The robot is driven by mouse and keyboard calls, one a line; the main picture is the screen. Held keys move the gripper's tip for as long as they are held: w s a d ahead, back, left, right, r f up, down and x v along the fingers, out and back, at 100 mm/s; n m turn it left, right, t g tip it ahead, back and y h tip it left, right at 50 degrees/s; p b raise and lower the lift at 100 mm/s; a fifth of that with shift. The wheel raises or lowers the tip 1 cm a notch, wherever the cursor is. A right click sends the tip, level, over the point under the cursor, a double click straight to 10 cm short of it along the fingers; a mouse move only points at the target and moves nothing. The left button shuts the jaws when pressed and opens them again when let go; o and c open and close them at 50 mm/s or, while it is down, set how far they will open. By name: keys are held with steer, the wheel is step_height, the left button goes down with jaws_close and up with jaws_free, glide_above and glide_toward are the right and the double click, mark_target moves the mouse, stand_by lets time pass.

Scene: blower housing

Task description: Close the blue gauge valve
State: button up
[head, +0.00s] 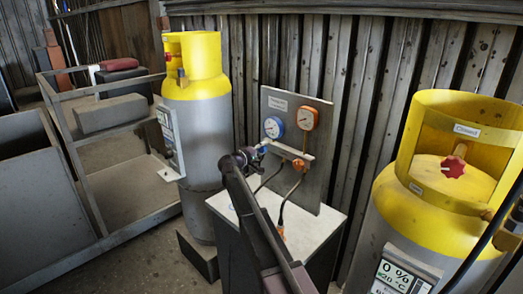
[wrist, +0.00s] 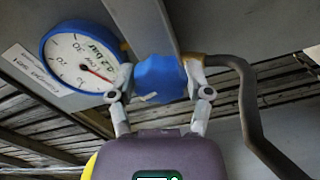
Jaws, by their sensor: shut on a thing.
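The blue valve knob (wrist: 160,77) sits between my gripper's fingertips (wrist: 158,84) in the wrist view, and my gripper is shut on it. The blue-rimmed gauge (wrist: 82,62) is just left of the knob. In the head view the blue gauge (head: 273,127) is on the grey upright panel (head: 290,98), with my gripper (head: 250,153) at the panel's lower left. The knob is mostly hidden by my gripper there. I cannot tell from the frames how far the valve is turned.
An orange gauge (head: 307,118) is right of the blue one, with dark hoses (head: 283,205) below. A grey and yellow cylinder (head: 205,120) stands behind left. Another cylinder (head: 425,215) with a red knob (head: 454,167) stands at right. A metal cart (head: 120,232) is at left.

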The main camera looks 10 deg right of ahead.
steer(key=shift+d+m, duration=0.1)
steer(key=shift+m, duration=1.3)
steer(key=o, duration=1.1)
steer(key=shift+o, duration=0.2)
steer(key=v, duration=1.2)
